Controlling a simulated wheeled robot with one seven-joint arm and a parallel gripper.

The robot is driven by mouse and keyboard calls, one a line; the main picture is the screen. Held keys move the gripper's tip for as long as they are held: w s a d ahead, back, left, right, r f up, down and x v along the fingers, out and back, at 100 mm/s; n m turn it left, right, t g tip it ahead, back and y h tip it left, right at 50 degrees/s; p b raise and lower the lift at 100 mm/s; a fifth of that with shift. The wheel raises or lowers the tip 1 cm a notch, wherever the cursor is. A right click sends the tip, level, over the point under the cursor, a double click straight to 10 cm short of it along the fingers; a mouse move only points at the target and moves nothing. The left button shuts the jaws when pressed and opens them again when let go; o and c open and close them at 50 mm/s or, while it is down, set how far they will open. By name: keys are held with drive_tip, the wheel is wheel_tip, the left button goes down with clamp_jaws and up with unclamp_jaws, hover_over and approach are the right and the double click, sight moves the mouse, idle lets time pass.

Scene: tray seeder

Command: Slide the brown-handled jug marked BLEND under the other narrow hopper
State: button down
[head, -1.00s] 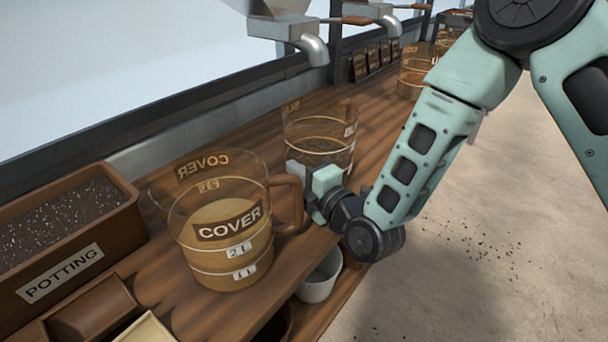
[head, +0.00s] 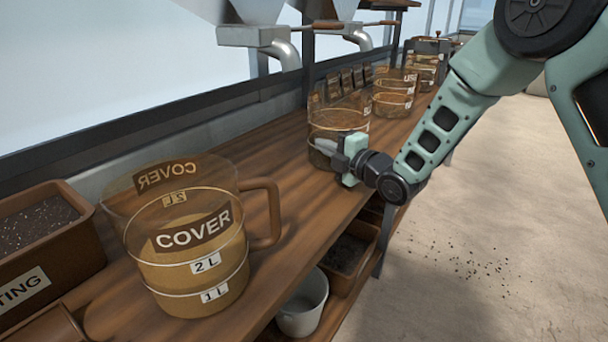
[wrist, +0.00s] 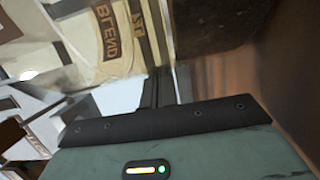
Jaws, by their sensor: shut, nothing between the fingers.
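The BLEND jug (head: 338,118) is clear with an amber tint and stands upright on the wooden bench. In the head view it lies below and between the two metal hopper spouts, the nearer spout (head: 288,54) and the farther spout (head: 360,39). Its handle is not visible. My gripper (head: 326,147) is shut and empty, low at the near side of the jug; contact is hard to tell.
The COVER jug (head: 195,270) stands on the near bench (head: 285,215), its handle to the right. Another jug (head: 393,100) stands beyond the BLEND jug. A potting box (head: 75,250) is at the left. A white pot (head: 303,308) and a soil bin (head: 350,255) sit below the bench.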

drive_tip(key=w+d+b, duration=0.1)
drive_tip(key=w+d, duration=0.2)
drive_tip(key=w, duration=0.1)
drive_tip(key=w+d+b, duration=0.1)
drive_tip(key=w+d, duration=0.3)
drive_tip(key=w+d+b, duration=0.1)
drive_tip(key=w+d, duration=0.2)
drive_tip(key=w, duration=0.2)
drive_tip(key=shift+d, duration=0.15)
drive_tip(key=shift+s, duration=0.1)
